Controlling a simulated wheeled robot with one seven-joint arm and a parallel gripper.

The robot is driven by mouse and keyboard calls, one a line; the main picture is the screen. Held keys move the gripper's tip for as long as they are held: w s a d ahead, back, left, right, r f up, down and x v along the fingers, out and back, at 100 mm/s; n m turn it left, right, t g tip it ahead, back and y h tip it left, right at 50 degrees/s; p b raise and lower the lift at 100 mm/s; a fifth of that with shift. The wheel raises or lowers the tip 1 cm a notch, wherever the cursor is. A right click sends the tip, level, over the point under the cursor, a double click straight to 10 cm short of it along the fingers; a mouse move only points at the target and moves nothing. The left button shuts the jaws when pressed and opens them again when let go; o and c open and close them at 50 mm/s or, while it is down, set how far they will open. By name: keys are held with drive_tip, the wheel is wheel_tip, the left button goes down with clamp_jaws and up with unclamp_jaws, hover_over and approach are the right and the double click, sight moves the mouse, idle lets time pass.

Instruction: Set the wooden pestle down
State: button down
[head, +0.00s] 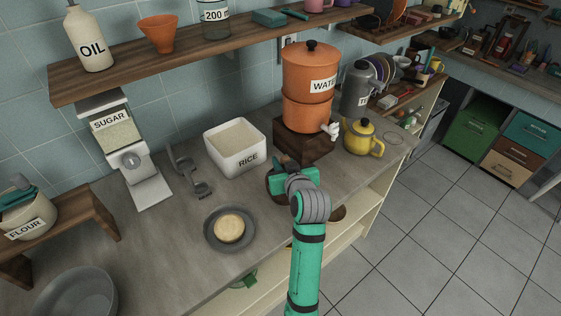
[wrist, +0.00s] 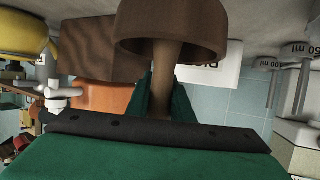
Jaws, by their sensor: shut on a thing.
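My gripper (head: 287,182) is over the counter in front of the water dispenser. In the wrist view its green fingers are shut on the handle of the wooden pestle (wrist: 167,78). The wrist view is upside down. There the handle runs into the opening of a round brown wooden bowl (wrist: 170,22), which looks like a mortar. The pestle's far end is hidden, and I cannot tell whether it touches the bowl. In the head view my gripper and arm hide the pestle and most of the bowl.
A dark plate (head: 211,241) with a round flat bread lies to the left. Behind are a white rice tub (head: 222,155) and the orange water dispenser (head: 305,112) on a wooden block. A yellow teapot (head: 361,140) stands to the right. Bare counter (head: 165,250) lies left of the plate.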

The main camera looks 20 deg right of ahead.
drive_tip(key=c, duration=1.6)
unclamp_jaws()
drive_tip(key=shift+o, duration=0.2)
drive_tip(key=shift+r, duration=0.15)
drive_tip(key=v, duration=1.2)
drive_tip(key=shift+s+d, duration=0.1)
